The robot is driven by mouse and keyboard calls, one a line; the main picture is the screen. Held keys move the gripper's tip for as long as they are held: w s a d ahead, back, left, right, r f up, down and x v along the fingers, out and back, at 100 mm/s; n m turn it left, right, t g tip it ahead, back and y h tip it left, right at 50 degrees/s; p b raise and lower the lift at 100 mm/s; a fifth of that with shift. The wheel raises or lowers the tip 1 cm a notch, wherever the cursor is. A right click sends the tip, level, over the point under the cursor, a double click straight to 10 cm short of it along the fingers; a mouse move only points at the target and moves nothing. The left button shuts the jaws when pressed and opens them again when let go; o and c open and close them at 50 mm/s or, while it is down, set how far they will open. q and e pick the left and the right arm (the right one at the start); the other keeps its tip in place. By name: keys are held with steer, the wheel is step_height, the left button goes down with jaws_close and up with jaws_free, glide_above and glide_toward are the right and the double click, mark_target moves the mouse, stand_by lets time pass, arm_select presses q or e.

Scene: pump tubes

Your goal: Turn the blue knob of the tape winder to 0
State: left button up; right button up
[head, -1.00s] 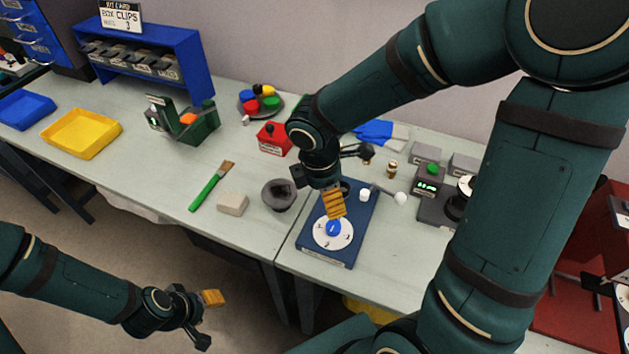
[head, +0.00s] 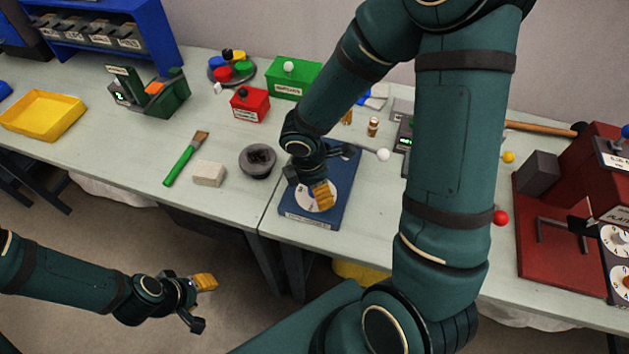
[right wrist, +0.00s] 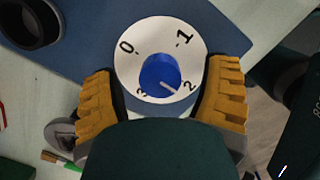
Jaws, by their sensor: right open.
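The tape winder appears to be the blue box (head: 295,212) at the table's front edge. Its white dial (head: 302,194) is partly covered by my right gripper (head: 322,192) in the head view, and its knob is hidden there. In the right wrist view the blue knob (right wrist: 158,72) sits on the white dial (right wrist: 152,30), marked 0, 1, 2 and 3. Its white pointer line aims at the lower right, near 2. My right gripper (right wrist: 161,95) is open, with yellow fingers on either side of the dial, apart from the knob. My left gripper (head: 200,302) is open and empty, away from the table.
A dark round bowl (head: 258,160), a pale block (head: 209,174) and a green-handled brush (head: 180,165) lie left of the winder. A white ball (head: 383,155) is to its right. A dark red machine (head: 560,245) stands at far right.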

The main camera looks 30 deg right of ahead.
jaws_close()
stand_by(0.5)
steer(key=shift+n+p, duration=0.3)
steer(key=shift+n, duration=1.4)
steer(key=shift+t, duration=0.3)
steer(key=shift+s+n+p, duration=0.1)
steer(key=shift+n+p, duration=0.2)
steer(key=shift+n, duration=0.7)
steer(key=shift+f+n, duration=0.1)
steer(key=shift+n, duration=0.6)
